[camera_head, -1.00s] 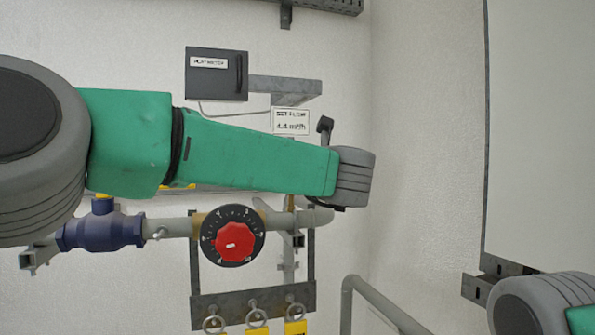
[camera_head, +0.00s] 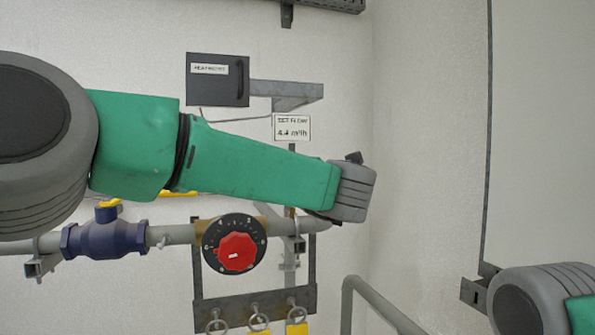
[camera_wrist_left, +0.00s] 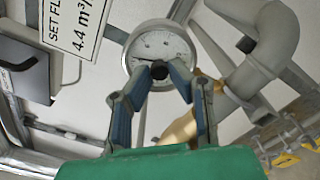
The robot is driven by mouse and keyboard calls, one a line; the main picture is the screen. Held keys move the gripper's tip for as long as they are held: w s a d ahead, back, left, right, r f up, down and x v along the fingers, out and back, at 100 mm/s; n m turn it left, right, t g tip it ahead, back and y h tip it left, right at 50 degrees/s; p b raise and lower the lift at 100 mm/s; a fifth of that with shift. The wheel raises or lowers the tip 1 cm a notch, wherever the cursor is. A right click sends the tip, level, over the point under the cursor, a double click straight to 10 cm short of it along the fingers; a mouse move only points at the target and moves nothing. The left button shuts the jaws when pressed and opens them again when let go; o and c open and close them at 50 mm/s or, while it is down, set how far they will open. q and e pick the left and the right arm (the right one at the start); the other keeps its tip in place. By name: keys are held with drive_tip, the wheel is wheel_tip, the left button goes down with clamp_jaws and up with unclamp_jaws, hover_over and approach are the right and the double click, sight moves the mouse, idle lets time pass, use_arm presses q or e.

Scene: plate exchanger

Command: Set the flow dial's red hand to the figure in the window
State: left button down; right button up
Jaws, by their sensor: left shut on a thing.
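In the left wrist view my left gripper (camera_wrist_left: 165,72) is shut on a small dark round knob (camera_wrist_left: 160,71) in front of a round gauge (camera_wrist_left: 157,42) with a white face. A red hand on this face cannot be made out. In the head view the gauge and left gripper are hidden behind my left arm. The sign (camera_head: 292,128) reads SET FLOW 4.4 m³/h; it also shows in the left wrist view (camera_wrist_left: 76,22). A black dial (camera_head: 207,249) with figures and a red knob (camera_head: 236,252) sits on the pipe. My right gripper is out of view.
A dark heat meter box (camera_head: 217,79) hangs on the wall left of the sign. A blue valve (camera_head: 106,238) sits on the grey pipe. Tags hang from a bracket (camera_head: 290,301) below. A grey rail (camera_head: 375,303) stands lower right.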

use_arm(q)
drive_tip(key=shift+d+m+p, duration=0.1)
drive_tip(key=shift+m+p, duration=2.6)
drive_tip(key=shift+m, duration=1.4)
drive_tip(key=shift+f, duration=0.1)
drive_tip(key=c, duration=1.7)
unclamp_jaws()
drive_tip(key=shift+o, duration=1.1)
drive_tip(key=shift+d, duration=0.1)
drive_tip(key=shift+w+d, duration=0.1)
